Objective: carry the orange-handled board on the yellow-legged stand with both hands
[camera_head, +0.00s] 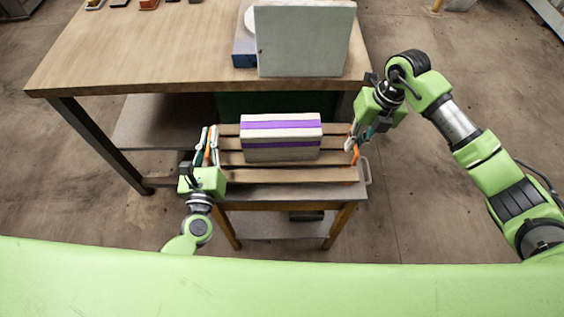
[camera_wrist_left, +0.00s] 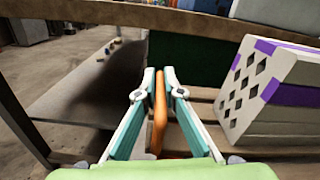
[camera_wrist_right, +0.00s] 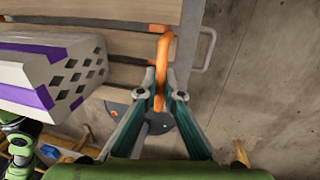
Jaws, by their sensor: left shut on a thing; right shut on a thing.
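The slatted wooden board (camera_head: 290,175) lies over the yellow-legged stand (camera_head: 341,224), with an orange handle at each end. A pale hollow brick with purple bands (camera_head: 281,138) sits on the board. My left gripper (camera_head: 208,138) is shut on the left orange handle (camera_wrist_left: 159,112), which stands between its fingers in the left wrist view. My right gripper (camera_head: 353,140) is shut on the right orange handle (camera_wrist_right: 162,62), which runs between its fingertips in the right wrist view. I cannot tell whether the board touches the stand.
A wooden workbench (camera_head: 150,45) stands just behind, with a grey slab (camera_head: 305,40) near its front edge. A lower shelf (camera_head: 160,130) is under the bench. Concrete floor (camera_head: 450,90) is open to the right.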

